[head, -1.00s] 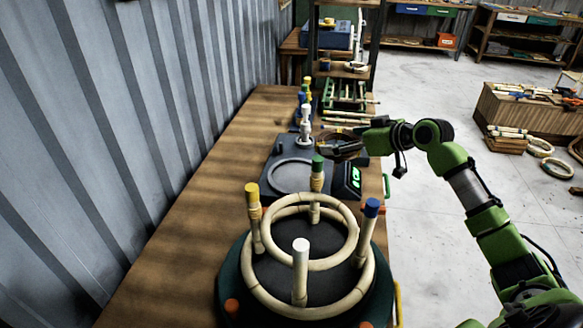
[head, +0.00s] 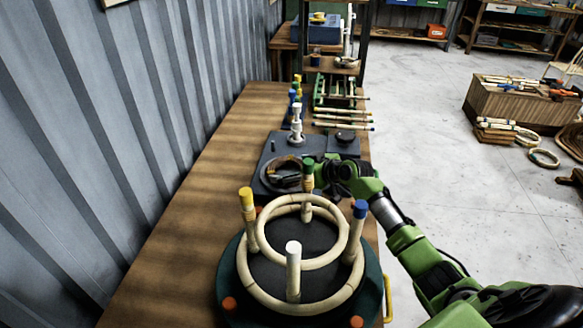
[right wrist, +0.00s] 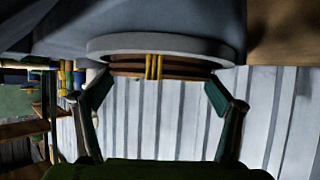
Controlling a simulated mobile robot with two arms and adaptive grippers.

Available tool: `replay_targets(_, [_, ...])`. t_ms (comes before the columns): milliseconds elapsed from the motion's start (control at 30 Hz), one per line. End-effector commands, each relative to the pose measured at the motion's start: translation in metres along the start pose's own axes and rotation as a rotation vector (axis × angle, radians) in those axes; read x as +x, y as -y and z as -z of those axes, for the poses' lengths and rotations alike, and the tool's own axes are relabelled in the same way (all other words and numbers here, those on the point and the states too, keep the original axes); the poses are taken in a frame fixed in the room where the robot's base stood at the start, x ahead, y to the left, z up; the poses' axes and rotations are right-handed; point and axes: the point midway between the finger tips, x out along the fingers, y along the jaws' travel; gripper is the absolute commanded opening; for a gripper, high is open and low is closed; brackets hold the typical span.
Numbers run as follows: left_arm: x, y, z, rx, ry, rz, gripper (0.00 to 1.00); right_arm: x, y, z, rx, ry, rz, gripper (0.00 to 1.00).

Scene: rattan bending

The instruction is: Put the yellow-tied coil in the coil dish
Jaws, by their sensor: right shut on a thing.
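The yellow-tied coil (head: 272,172) is a dark brown ring in the head view, over the coil dish on the dark station plate. My right gripper (head: 304,178) is shut on its near right side, partly hidden behind a green-topped post. In the right wrist view the coil (right wrist: 190,71) with its yellow ties (right wrist: 154,67) lies between the two fingers. The coil dish (right wrist: 160,43) shows there as a pale grey rim right against the coil. I cannot tell whether the coil rests in it or hovers just above. My left gripper is not in view.
A round dark green jig (head: 232,275) with pale rattan rings and colour-topped posts stands in front. The table's left side (head: 170,235) is clear.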

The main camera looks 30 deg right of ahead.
Motion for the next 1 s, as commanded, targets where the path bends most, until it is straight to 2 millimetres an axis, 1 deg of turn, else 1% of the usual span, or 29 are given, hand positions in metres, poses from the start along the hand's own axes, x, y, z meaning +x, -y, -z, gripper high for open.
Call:
replay_targets(267, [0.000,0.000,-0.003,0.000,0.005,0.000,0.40,0.001,-0.001,-0.002,0.000,-0.001,0.000,0.65])
replay_targets(367, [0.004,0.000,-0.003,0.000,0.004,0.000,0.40,0.003,-0.001,-0.005,0.000,-0.001,0.000,0.65])
replay_targets(400, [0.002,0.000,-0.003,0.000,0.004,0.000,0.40,0.002,-0.001,-0.004,0.000,0.000,0.000,0.97])
replay_targets(433, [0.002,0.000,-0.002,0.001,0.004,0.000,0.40,0.002,0.000,-0.004,0.000,0.000,0.000,1.00])
replay_targets(667, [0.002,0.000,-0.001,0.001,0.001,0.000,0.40,0.002,-0.001,-0.004,0.000,0.000,0.000,1.00])
replay_targets(800, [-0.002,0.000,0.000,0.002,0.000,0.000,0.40,-0.001,-0.001,0.000,0.000,-0.001,0.000,1.00])
replay_targets(867, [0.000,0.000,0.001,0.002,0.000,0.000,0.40,-0.005,-0.001,-0.002,-0.001,0.000,-0.001,1.00])
replay_targets(1000, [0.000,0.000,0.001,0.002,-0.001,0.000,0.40,-0.024,-0.001,-0.003,-0.003,0.001,-0.001,1.00])
